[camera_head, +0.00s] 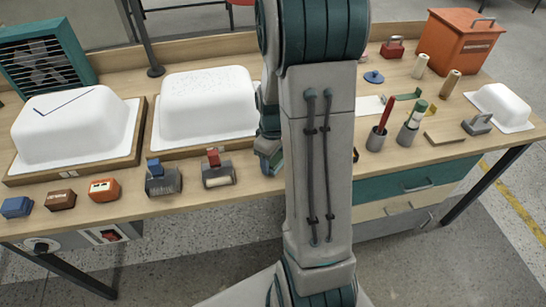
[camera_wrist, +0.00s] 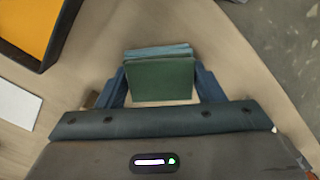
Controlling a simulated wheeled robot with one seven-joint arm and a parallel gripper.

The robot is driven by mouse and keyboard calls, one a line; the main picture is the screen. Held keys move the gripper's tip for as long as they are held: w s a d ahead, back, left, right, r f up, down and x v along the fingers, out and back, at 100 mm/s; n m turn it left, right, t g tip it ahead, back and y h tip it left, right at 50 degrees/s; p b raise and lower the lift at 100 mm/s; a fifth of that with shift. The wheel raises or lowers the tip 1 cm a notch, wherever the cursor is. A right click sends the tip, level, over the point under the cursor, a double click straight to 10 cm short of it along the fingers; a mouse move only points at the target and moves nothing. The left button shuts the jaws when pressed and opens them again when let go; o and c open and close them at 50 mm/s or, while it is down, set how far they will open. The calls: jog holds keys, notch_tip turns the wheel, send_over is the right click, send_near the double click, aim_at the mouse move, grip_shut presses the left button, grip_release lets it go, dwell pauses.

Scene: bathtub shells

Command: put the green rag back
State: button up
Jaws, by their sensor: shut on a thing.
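The green rag (camera_wrist: 160,78) shows in the wrist view as a folded, flat-sided block, with a paler teal layer along its far edge. My gripper (camera_wrist: 161,74) has its two blue fingers closed on the rag's left and right sides. The wooden worktop (camera_wrist: 170,22) lies below it; I cannot tell how high the rag is held. In the head view my arm covers the middle of the bench and hides most of the gripper and the rag.
In the wrist view, a dark-framed tray (camera_wrist: 57,50) with a yellow-orange inside is upper left, and a white sheet (camera_wrist: 15,103) is at left. In the head view, white tub shells (camera_head: 75,125) stand left; cups with markers (camera_head: 376,140) and an orange box (camera_head: 458,42) stand right.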

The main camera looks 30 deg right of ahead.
jog(key=shift+f, duration=0.1)
jog(key=o, duration=0.5)
jog(key=shift+f, duration=0.1)
jog(key=o, duration=0.4)
jog(key=shift+o, duration=0.2)
notch_tip(320, 180, up, 12)
jog(key=s+a+r+m+t, duration=0.1)
jog(key=s+a+r+m, duration=0.1)
jog(key=s+a, duration=0.4)
jog(key=s+a+r+m+t, duration=0.1)
jog(key=s+a+r+m, duration=0.2)
jog(key=s+a, duration=0.3)
jog(key=shift+s+r+m+t+p, duration=0.15)
jog(key=shift+m+t+p, duration=0.25)
jog(key=shift+m, duration=0.1)
